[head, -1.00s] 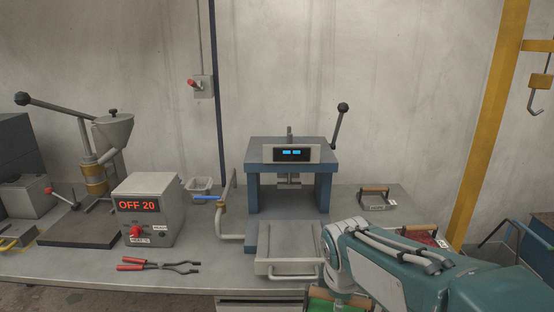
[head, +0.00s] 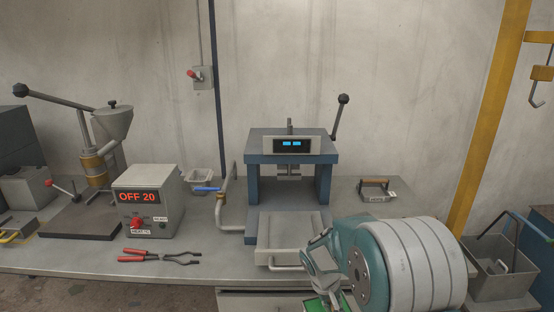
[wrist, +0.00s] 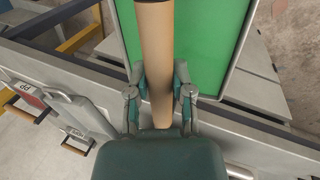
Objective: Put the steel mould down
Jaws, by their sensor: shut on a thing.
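My gripper (wrist: 158,78) is shut on the tan cylindrical handle (wrist: 156,40) of the steel mould, which has a bright green face (wrist: 220,55) inside a grey metal rim. In the wrist view the mould overlaps the bench's front edge; I cannot tell whether it touches anything. In the head view only a green part of the mould (head: 347,300) shows at the bottom, in front of the bench. My arm hides the rest.
The bench (head: 75,256) carries a blue press (head: 250,195) with a sliding plate (head: 290,232), a control box (head: 148,208), red-handled tongs (head: 160,256) and another wooden-handled mould (head: 378,190). A grey bin (head: 500,275) stands at right.

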